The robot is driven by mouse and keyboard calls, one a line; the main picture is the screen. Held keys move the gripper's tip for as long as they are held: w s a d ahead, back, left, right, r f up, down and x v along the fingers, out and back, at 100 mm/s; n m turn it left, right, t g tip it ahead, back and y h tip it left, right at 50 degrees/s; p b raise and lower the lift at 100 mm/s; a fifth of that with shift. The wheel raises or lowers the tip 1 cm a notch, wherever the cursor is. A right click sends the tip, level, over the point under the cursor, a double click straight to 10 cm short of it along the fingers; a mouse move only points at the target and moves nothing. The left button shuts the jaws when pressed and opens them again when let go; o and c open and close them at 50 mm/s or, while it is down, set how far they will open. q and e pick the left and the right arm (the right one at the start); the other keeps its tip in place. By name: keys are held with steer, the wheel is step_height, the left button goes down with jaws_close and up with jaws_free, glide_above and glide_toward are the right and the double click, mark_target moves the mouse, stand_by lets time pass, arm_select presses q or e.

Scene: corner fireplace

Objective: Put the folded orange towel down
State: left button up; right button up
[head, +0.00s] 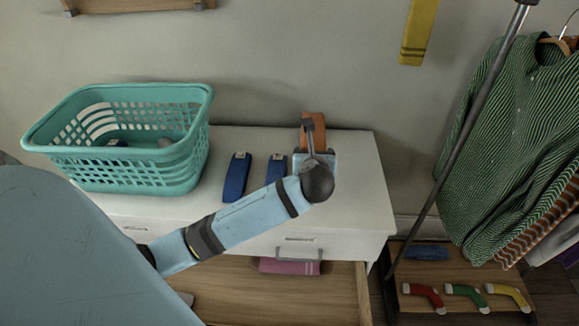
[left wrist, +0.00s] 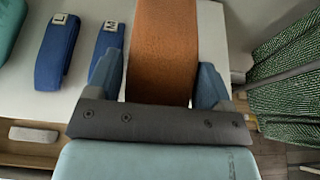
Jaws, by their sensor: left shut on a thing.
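The folded orange towel (head: 315,122) is at the right part of the white dresser top (head: 345,150), partly hidden by my left gripper (head: 312,146) and wrist. In the left wrist view the towel (left wrist: 163,45) runs between the two blue fingers of the left gripper (left wrist: 160,78), which is shut on it. I cannot tell whether the towel touches the dresser top or hangs just above it. My right gripper is not in view.
Two folded blue cloths (head: 237,177) (head: 277,168) lie left of the towel. A teal basket (head: 130,180) stands at the dresser's left. An open drawer below holds a pink cloth (head: 289,266). A rack with a green striped shirt (head: 515,130) stands right.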

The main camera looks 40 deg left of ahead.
mark_target(309, 212)
arm_select(q)
step_height(309, 212, down, 19)
steer(key=shift+r+b, duration=0.2)
steer(key=shift+b, duration=0.85)
steer(key=shift+f, duration=0.25)
steer(key=shift+f, duration=0.1)
steer(key=o, duration=1)
steer(key=shift+o, duration=0.2)
